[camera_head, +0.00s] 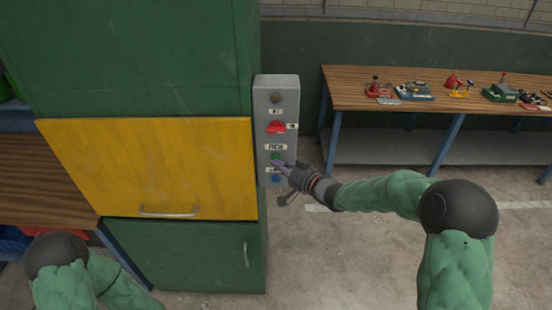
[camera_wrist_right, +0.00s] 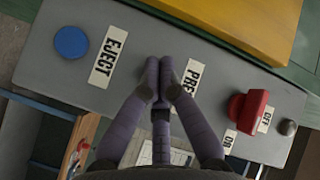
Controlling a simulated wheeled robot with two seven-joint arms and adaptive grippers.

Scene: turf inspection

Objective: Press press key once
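A grey control box (camera_head: 264,110) is fixed beside the yellow panel; its face fills the right wrist view (camera_wrist_right: 130,25). The press key, a green button (camera_head: 276,156), sits under a label reading like PRESS (camera_head: 276,147). That label is partly covered in the wrist view (camera_wrist_right: 190,77). My right gripper (camera_head: 276,164) is at the box, fingertips at or just below the green button. In the wrist view its fingertips (camera_wrist_right: 160,62) are together with nothing between them, and they hide the button. I cannot tell whether they touch it. My left gripper is out of view.
A blue button (camera_wrist_right: 71,42) lies by the EJECT label (camera_wrist_right: 108,57). A red switch (camera_head: 277,126) and a grey knob (camera_head: 276,98) are higher on the box. A yellow panel (camera_head: 150,165) is at left. A workbench (camera_head: 350,90) with several tools stands at back right.

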